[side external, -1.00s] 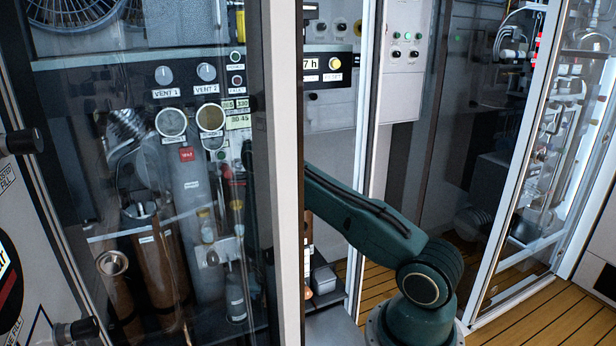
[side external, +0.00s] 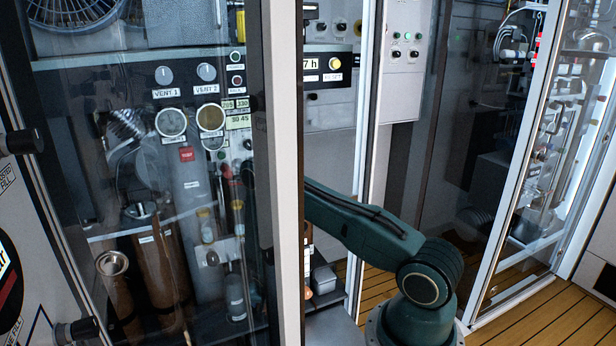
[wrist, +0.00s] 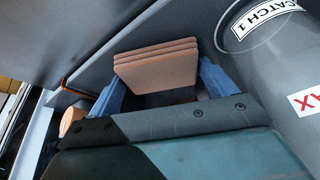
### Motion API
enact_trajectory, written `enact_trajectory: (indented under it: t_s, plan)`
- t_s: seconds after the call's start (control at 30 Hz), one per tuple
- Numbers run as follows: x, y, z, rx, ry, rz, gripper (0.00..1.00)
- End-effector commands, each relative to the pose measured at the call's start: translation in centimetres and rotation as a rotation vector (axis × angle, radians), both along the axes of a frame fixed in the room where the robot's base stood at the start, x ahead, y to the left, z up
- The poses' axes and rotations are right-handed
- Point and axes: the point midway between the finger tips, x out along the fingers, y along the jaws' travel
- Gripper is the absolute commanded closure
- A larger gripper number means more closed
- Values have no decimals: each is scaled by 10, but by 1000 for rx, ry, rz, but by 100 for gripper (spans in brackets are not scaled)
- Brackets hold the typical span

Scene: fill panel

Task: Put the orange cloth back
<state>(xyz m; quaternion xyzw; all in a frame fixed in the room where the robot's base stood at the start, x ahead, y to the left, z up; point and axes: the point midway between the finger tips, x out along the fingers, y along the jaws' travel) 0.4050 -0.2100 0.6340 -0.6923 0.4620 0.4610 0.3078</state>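The orange cloth (wrist: 157,65) shows in the wrist view as a folded, layered pad. It sits between the two blue fingers of my gripper (wrist: 160,80). The fingertips meet its left and right edges with no clear gap, so my gripper looks shut on it. What lies directly beneath the cloth is dark and partly hidden by my gripper body. In the side view my arm (side external: 365,225) reaches left behind the pale door post, and my gripper and the cloth cannot be made out there.
A grey cylinder labelled CATCH 1 (wrist: 265,45) stands close on the right in the wrist view. A grey panel edge (wrist: 100,60) runs along the left, with a round orange-brown end (wrist: 72,118) near it. The pale door post (side external: 287,150) and glass stand before the panel.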

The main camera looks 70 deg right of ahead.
Motion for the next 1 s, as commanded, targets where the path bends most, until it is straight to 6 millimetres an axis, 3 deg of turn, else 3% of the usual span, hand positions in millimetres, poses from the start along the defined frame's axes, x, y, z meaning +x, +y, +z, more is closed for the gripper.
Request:
enact_trajectory:
  t_s: [0.07,0.57,1.0]
  plan:
    - [0,0,0,0,0,0,0]
    - [0,2,8,0,-1,0,0]
    - [-7,20,54,-1,-1,1,0]
